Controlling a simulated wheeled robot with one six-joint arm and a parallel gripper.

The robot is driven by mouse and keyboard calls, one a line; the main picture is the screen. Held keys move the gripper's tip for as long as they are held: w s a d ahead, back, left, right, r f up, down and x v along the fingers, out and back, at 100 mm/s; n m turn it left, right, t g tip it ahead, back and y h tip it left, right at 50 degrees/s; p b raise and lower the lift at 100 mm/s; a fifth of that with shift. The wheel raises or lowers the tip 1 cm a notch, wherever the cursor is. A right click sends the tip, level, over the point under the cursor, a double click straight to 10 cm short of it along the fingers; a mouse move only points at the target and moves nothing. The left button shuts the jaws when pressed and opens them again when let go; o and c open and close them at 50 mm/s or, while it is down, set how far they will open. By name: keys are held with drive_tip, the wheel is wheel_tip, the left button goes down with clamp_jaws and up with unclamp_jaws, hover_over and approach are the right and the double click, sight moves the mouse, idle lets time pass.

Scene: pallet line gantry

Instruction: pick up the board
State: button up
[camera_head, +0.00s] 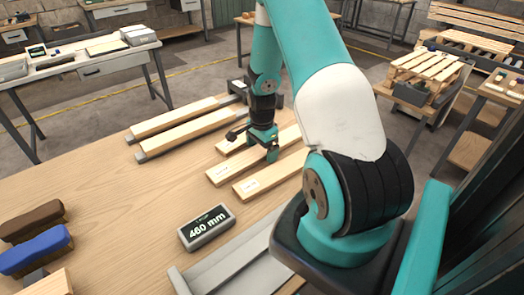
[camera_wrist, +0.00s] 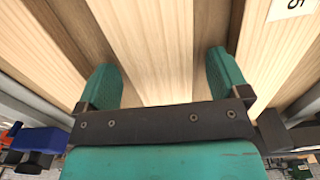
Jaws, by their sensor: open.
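Several pale wooden boards lie side by side on the workbench in the head view. They include a middle labelled board (camera_head: 222,173), a front labelled board (camera_head: 252,185) and a board behind them (camera_head: 226,147). My gripper (camera_head: 255,146) is open, low over the middle of this group, pointing down. In the wrist view my gripper (camera_wrist: 163,75) has its two green fingers on either side of one board (camera_wrist: 150,45), with dark gaps along its edges. Another board (camera_wrist: 272,50) with a white label lies to the right. Whether the fingers touch the board cannot be told.
Two more boards (camera_head: 176,119) lie on grey supports at the back left of the workbench (camera_head: 110,205). A grey display (camera_head: 206,227) reads 460 mm. A brown brush (camera_head: 32,221) and a blue one (camera_head: 36,250) lie at the left. A grey metal channel (camera_head: 235,258) lies at the front.

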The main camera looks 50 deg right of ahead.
drive_tip(key=shift+c, duration=0.4)
drive_tip(key=c, duration=1)
drive_tip(key=shift+c, duration=0.2)
